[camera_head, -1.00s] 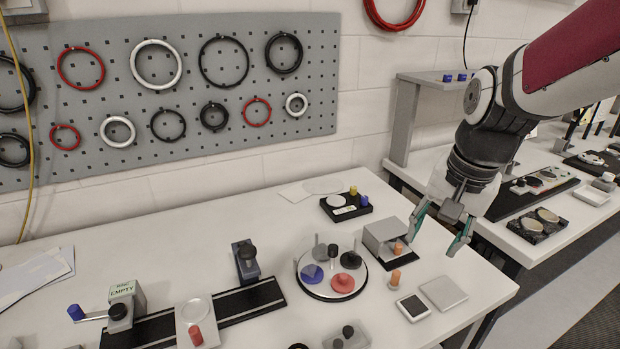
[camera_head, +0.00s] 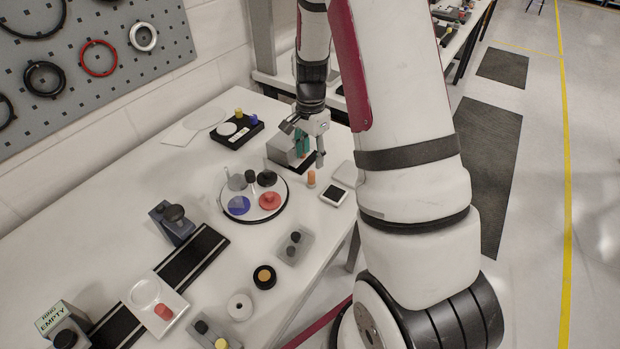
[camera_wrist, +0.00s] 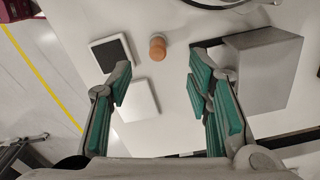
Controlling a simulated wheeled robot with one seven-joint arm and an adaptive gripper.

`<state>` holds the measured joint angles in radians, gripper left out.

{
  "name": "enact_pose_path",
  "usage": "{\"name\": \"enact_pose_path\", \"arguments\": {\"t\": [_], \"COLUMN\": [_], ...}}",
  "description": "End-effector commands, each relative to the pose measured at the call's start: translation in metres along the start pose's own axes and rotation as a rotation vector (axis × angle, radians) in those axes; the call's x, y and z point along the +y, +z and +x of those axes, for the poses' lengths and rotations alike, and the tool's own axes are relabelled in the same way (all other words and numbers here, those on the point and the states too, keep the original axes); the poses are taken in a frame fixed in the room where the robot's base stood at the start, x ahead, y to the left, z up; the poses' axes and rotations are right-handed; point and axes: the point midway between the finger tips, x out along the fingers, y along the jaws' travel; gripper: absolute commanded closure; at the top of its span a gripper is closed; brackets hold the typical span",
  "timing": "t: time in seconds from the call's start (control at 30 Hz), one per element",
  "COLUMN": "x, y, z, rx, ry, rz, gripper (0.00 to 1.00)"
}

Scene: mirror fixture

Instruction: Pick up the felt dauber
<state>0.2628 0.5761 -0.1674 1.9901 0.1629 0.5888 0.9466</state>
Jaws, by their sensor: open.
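The likely felt dauber is a small upright cylinder with an orange top (camera_head: 311,178) on the white bench, near its right edge. In the wrist view the orange-brown cylinder (camera_wrist: 157,48) stands ahead of the fingertips, roughly centred between them and apart from both. My gripper (camera_head: 311,157) is above the bench, just behind the cylinder in the head view, beside a grey box (camera_head: 283,150). In the wrist view my gripper (camera_wrist: 158,80) has its green-padded fingers wide apart with nothing between them.
The grey box (camera_wrist: 268,65) stands close beside the right finger in the wrist view. A black-screened square (camera_head: 333,194) and a pale flat plate (camera_head: 344,172) lie near the cylinder. A round tray (camera_head: 253,213) with coloured discs stands to its left.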

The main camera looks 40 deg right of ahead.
Motion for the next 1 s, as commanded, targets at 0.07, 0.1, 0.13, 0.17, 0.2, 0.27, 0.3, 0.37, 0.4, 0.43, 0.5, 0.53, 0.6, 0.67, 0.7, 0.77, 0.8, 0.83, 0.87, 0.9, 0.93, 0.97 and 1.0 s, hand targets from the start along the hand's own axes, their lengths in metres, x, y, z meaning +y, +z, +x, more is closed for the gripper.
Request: {"name": "enact_pose_path", "arguments": {"t": [0.07,0.1,0.13,0.17,0.2,0.27,0.3,0.37,0.4,0.43,0.5,0.53,0.6,0.67,0.7,0.77,0.8,0.83,0.87,0.9,0.93,0.97,1.0], "x": [0.002,0.002,0.001,0.001,0.001,0.001,0.0,0.001,0.001,0.002,0.004,0.004,0.005,0.004,0.004,0.004,0.003,0.003,0.003,0.002,0.002,0.002,0.002], "y": [0.001,0.001,0.0,0.0,0.0,0.001,0.001,0.001,0.001,0.001,0.001,0.001,0.001,0.001,0.001,0.0,0.0,0.0,0.0,0.0,0.0,0.0,0.0], "z": [0.015,0.021,0.025,0.028,0.032,0.036,0.037,0.04,0.042,0.045,0.052,0.057,0.066,0.073,0.078,0.084,0.087,0.088,0.089,0.09,0.09,0.09,0.09], "rx": [-0.002,-0.002,-0.002,-0.001,-0.001,-0.001,-0.001,-0.001,-0.001,-0.001,-0.002,-0.002,-0.002,-0.001,-0.002,-0.001,0.0,0.0,0.0,0.0,0.0,0.0,0.0], "ry": [0.003,0.003,0.003,0.001,0.001,0.0,-0.001,-0.001,0.0,0.001,0.002,0.003,0.002,0.001,0.002,0.001,0.0,0.0,-0.001,-0.001,-0.002,-0.002,-0.002], "rz": [0.0,0.0,0.0,0.0,-0.001,-0.001,-0.001,-0.002,-0.002,-0.002,-0.001,-0.002,-0.003,-0.003,-0.003,-0.003,-0.003,-0.002,-0.002,-0.002,-0.002,-0.002,-0.002], "gripper": [0.54,0.54,0.54,0.54,0.54,0.54,0.54,0.54,0.54,0.54,0.54,0.54,0.54,0.54,0.54,0.54,0.54,0.54,0.54,0.54,0.54,0.54,0.54]}}
